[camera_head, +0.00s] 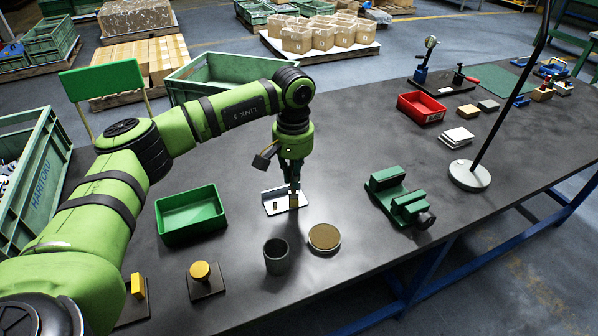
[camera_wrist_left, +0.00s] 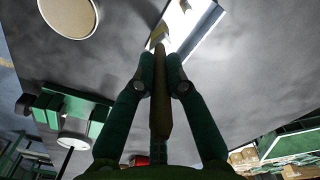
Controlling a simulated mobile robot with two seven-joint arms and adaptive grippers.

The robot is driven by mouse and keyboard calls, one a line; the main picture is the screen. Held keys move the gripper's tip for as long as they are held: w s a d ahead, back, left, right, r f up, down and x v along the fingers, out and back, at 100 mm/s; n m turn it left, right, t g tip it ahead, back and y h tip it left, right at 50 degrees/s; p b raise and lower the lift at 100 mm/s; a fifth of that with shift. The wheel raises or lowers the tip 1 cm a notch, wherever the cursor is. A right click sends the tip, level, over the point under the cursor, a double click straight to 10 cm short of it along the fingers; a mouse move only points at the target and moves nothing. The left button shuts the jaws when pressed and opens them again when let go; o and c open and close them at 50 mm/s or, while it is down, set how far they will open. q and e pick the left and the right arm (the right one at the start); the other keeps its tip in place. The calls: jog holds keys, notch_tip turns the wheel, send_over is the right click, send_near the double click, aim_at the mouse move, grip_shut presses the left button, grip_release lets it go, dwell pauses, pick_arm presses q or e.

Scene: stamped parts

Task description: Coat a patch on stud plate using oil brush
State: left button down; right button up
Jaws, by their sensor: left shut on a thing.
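The stud plate (camera_head: 273,196) is a small white metal piece with an upright back edge and a small brass-coloured stud (camera_head: 275,206), lying on the dark table. My left gripper (camera_head: 293,184) points down over its right part. It is shut on the oil brush, whose wooden handle (camera_wrist_left: 160,95) runs between the fingers in the left wrist view. The brush's brownish tip (camera_head: 294,201) is at the plate's surface; I cannot tell whether it touches. The plate (camera_wrist_left: 207,35) also shows beyond the brush in the wrist view. My right gripper is not in view.
A round brown-topped tin (camera_head: 324,236) and a dark cup (camera_head: 277,256) stand in front of the plate. A green tray (camera_head: 190,214) is to the left, a green vise (camera_head: 400,198) to the right. A lamp base (camera_head: 469,175) and red bin (camera_head: 421,107) stand farther right.

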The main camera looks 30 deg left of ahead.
pick_arm(q)
jog(key=s+a, duration=0.4)
jog(key=s, duration=0.1)
jog(key=shift+a, duration=0.3)
dwell(0.4)
notch_tip(320, 180, up, 6)
jog(key=p, duration=0.3)
jog(key=shift+p, duration=0.4)
notch_tip(320, 180, up, 3)
jog(key=shift+p, duration=1)
jog(key=shift+s, duration=0.1)
